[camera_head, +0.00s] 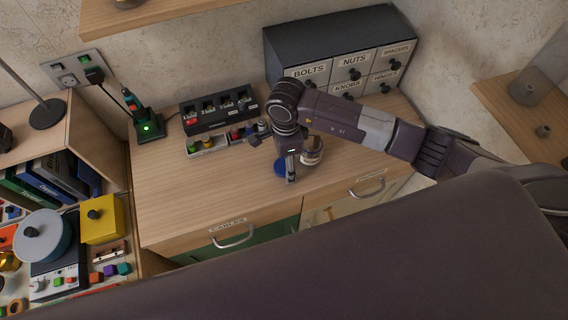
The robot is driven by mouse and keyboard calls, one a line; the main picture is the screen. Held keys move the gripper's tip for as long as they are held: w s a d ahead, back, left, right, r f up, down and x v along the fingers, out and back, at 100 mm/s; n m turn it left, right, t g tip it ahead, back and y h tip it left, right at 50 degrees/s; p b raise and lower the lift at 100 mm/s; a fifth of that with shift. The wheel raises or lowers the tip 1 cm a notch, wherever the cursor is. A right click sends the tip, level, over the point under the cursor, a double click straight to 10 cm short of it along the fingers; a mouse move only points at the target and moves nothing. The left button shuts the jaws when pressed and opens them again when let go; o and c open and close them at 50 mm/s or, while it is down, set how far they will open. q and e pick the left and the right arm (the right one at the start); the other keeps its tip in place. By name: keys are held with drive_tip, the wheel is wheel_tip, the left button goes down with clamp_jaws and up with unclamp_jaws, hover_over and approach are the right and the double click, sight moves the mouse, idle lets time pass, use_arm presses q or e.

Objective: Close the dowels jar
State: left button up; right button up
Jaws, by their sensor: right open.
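A small jar (313,147) with a pale label stands on the wooden desk, just right of my right gripper. My arm hides part of it, and I cannot read the label. A round blue disc (279,167), which looks like a lid, is at the left side of the fingers. I cannot tell whether it touches them. My right gripper (291,175) points down between the disc and the jar and is open. The top of the jar is partly hidden by the arm. My left gripper is not in view.
A dark drawer cabinet (311,58) stands behind the jar. A black rack (217,109) with small coloured items is at the back. A green-lit charger (147,127) stands at the left. The desk's front left (190,195) is clear, above a drawer handle (233,239).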

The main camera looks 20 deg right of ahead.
drive_tip(key=shift+c, duration=0.7)
drive_tip(key=c, duration=0.7)
drive_tip(key=shift+c, duration=0.2)
drive_tip(key=shift+r, duration=0.1)
drive_tip(key=shift+w+r, duration=0.1)
drive_tip(key=shift+r, duration=0.4)
wheel_tip(320, 180, up, 19)
drive_tip(key=b, duration=0.5)
